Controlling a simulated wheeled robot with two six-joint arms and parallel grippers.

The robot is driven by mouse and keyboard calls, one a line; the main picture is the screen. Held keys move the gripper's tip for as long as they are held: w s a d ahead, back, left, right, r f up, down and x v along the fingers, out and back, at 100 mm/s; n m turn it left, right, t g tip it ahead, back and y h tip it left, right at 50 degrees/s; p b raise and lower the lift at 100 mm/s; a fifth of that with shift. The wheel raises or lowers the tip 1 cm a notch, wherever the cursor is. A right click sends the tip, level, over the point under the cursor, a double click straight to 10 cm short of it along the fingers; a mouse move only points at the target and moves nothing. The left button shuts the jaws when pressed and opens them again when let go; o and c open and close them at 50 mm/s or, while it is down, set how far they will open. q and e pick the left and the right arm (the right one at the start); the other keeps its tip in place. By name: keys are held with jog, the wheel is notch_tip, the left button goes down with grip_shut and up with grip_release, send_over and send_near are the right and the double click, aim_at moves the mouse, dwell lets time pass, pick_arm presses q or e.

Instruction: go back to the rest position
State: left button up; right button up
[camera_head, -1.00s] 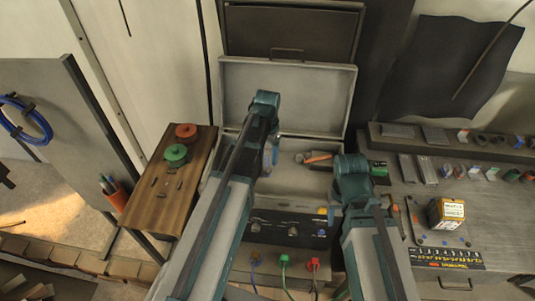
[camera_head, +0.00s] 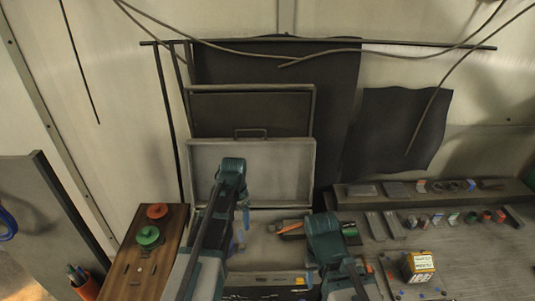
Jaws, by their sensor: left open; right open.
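My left gripper (camera_head: 241,229) hangs below the teal wrist at the end of my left arm, over the left part of the open case. It is mostly hidden by the arm, open, and nothing shows in it. My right gripper (camera_head: 312,273) is under the teal wrist of my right arm, near the case's front right. It is mostly hidden, open, and no held thing shows.
The open grey case (camera_head: 265,158) has its lid upright and an orange-handled tool (camera_head: 288,227) inside. Left is a wooden board with a green knob (camera_head: 148,236) and a red knob (camera_head: 157,211). A small box (camera_head: 419,267) stands on the right bench. Cables (camera_head: 345,52) hang above.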

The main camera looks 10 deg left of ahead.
pick_arm(q)
jog(key=s+d+f+n+y+b, duration=0.1)
jog(key=s+d+f+b, duration=1.4)
jog(key=s, duration=0.2)
jog(key=shift+d+f+b, duration=0.15)
jog(key=shift+f+b, duration=0.1)
jog(key=shift+b, duration=0.05)
